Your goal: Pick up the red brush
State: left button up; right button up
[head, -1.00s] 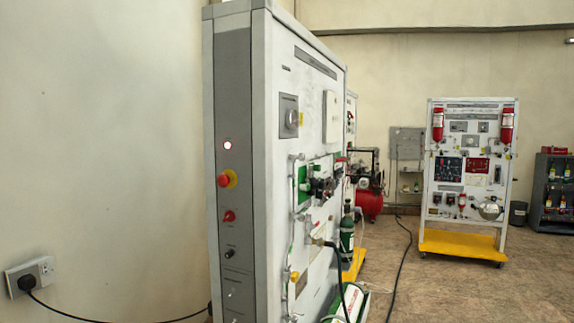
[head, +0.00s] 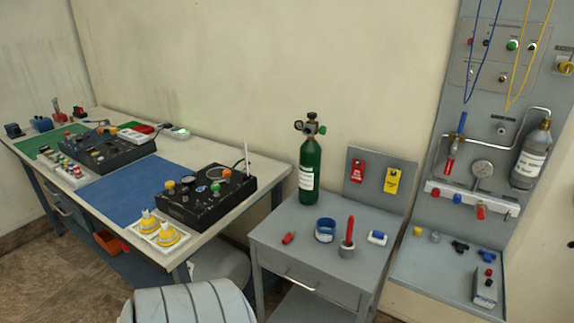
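A slim red upright object (head: 350,229), which may be the red brush, stands in a small grey holder (head: 348,251) on the grey side table (head: 275,232). Its bristles cannot be made out. A small red piece (head: 289,238) lies on the same table, left of a blue ring-shaped item (head: 325,230). A blue and white piece (head: 377,238) lies to the right of the holder. Neither of my grippers is in view.
A green cylinder (head: 310,170) stands at the table's back left, beside a tag board (head: 361,162). A long workbench (head: 215,222) with black units is left. A grey panel bench (head: 428,262) is right. A rounded pale object (head: 190,305) fills the near foreground.

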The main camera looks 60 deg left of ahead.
aim_at(349, 231)
jog(key=u, duration=1.55)
jog(key=i+j+z, duration=0.1)
jog(key=j, duration=0.4)
jog(key=i+z, duration=0.05)
